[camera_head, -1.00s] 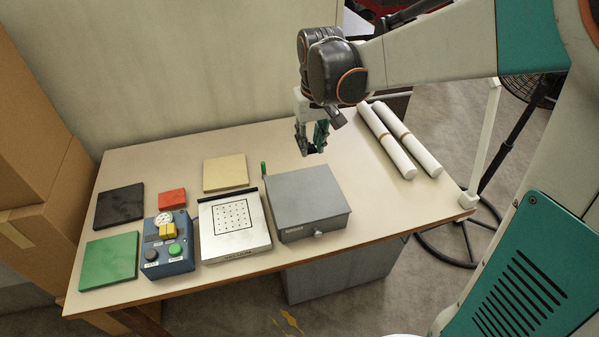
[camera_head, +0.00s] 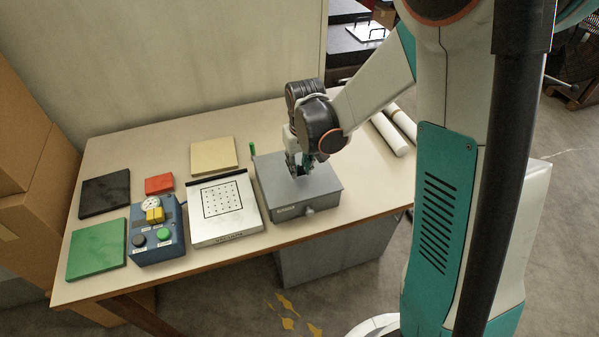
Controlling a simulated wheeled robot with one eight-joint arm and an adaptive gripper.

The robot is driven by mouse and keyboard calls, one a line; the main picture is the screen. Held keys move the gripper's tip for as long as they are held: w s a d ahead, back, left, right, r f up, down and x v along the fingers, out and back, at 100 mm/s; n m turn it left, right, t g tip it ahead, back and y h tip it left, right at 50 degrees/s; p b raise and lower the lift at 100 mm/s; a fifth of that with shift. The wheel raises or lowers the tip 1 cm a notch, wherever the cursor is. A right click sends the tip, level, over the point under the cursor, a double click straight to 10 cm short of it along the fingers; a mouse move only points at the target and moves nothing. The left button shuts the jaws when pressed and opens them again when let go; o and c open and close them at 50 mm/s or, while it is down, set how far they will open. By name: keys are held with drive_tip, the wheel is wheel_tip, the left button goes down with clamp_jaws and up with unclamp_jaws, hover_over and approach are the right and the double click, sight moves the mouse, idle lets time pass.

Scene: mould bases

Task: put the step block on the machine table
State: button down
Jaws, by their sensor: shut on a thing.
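My gripper (camera_head: 299,170) points down over the top of the grey box (camera_head: 277,177). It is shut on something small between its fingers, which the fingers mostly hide. I cannot make out its shape or whether it touches the box top. No step block can be clearly told apart elsewhere. A pale metal plate with a black square outline and a grid of dots (camera_head: 250,215), which looks like the machine table, lies just left of the grey box. Its top is bare.
Left of the plate stands a blue control box (camera_head: 158,251) with a gauge, buttons and a yellow part. Green (camera_head: 97,249), black (camera_head: 105,193), red (camera_head: 158,183) and cream (camera_head: 213,155) slabs lie around. White rolls (camera_head: 389,134) lie at right. A green upright piece (camera_head: 252,149) stands behind the grey box.

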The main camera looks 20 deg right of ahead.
sight(300, 170)
drive_tip(key=shift+f, duration=1.45)
drive_tip(key=shift+b, duration=0.3)
drive_tip(key=shift+f, duration=0.2)
drive_tip(key=c, duration=1.3)
unclamp_jaws()
drive_tip(key=shift+r, duration=0.1)
drive_tip(key=shift+c, duration=0.2)
